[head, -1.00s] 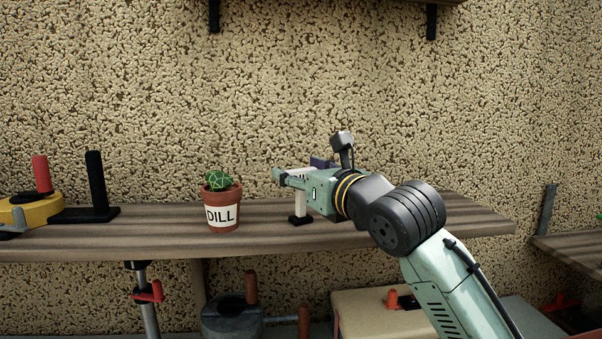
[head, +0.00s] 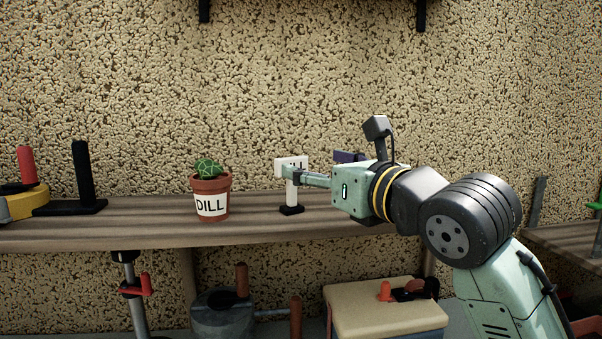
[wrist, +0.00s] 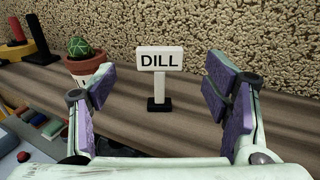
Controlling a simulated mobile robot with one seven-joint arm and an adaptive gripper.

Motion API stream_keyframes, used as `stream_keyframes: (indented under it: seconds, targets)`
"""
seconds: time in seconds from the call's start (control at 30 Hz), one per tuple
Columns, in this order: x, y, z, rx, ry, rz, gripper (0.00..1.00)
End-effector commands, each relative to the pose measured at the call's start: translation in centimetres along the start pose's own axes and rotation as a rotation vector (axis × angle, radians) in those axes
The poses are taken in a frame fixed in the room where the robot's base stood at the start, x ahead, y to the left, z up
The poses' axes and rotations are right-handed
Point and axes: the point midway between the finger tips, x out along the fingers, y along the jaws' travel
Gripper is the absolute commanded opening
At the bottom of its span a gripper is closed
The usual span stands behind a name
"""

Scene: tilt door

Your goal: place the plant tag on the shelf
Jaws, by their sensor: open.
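The plant tag (head: 291,164) is a white sign reading DILL on a white post with a black base. It stands upright on the wooden shelf (head: 110,232), just right of a terracotta pot (head: 211,204) labelled DILL that holds a green cactus. In the wrist view the tag (wrist: 159,60) stands between and beyond my open fingers, its base on the shelf boards. My gripper (wrist: 162,95) is open and empty, with purple pads facing each other and space on both sides of the tag. In the head view my gripper (head: 300,176) partly covers the post.
A yellow-and-black tool (head: 25,200) with a red handle and a black upright piece (head: 84,175) stand on the shelf's left. Below are a grey can (head: 222,314) and a cream box (head: 385,308).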

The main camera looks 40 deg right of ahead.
Motion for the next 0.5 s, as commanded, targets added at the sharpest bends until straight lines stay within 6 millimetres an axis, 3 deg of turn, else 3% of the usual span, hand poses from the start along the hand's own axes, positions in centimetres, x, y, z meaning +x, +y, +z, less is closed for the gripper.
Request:
stream_keyframes:
  seconds: [0.2,0.5]
  targets:
    - [-3.0,0.0,-0.1,0.001,-0.001,0.000,0.70]
    - [-3.6,0.0,0.0,0.000,0.000,0.000,0.70]
